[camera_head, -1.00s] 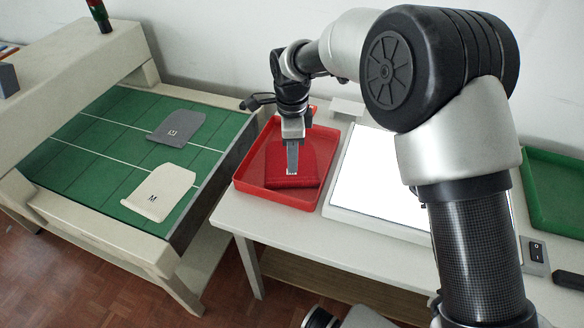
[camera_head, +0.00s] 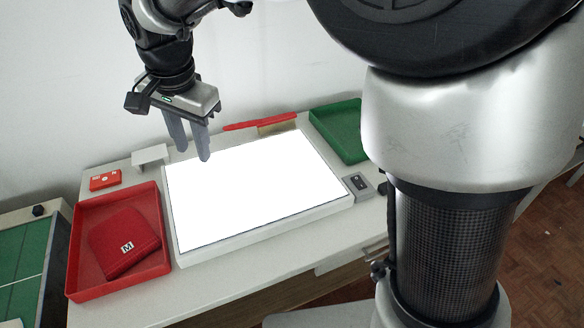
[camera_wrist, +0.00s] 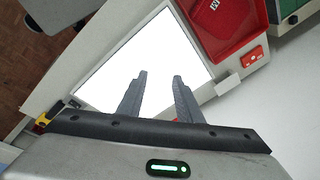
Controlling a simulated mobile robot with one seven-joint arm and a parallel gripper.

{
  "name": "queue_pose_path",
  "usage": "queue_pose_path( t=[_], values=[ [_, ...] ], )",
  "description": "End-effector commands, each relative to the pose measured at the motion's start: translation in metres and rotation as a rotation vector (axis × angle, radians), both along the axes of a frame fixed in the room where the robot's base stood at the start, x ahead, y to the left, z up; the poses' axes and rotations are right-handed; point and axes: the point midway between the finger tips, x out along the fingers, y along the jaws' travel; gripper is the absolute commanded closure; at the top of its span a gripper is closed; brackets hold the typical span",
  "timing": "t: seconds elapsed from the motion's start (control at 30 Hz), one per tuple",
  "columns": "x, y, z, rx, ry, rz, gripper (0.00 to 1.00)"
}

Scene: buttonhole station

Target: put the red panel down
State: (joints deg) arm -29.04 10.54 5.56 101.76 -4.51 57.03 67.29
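The red panel (camera_head: 122,246) with a white M label lies in the red tray (camera_head: 160,222), resting slightly turned inside its walls. It also shows in the wrist view (camera_wrist: 205,22). My gripper (camera_head: 193,156) is apart from it, raised over the back left part of the glowing white light table (camera_head: 172,240). In the wrist view the two grey fingers of my gripper (camera_wrist: 160,77) stand apart with nothing between them.
A red button box (camera_head: 105,180) and a small grey stand (camera_head: 150,156) are behind the tray. A long red item (camera_head: 260,122) lies behind the light table. A green tray (camera_head: 340,128) is at the back right, a switch box (camera_head: 358,185) at the right.

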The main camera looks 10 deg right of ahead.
Motion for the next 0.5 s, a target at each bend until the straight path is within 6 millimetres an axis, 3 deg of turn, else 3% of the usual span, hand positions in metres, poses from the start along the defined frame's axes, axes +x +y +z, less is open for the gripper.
queue_pose_path(
  t=[0.03, 0.2, 0.33, 0.5],
  values=[
    [-0.007, -0.038, 0.02, -0.004, -0.039, 0.034, 0.68],
    [-0.05, -0.145, 0.052, -0.06, -0.153, 0.202, 0.68],
    [-0.095, -0.206, 0.057, -0.124, -0.232, 0.319, 0.68],
    [-0.141, -0.248, 0.046, -0.202, -0.296, 0.432, 0.68]
  ],
)
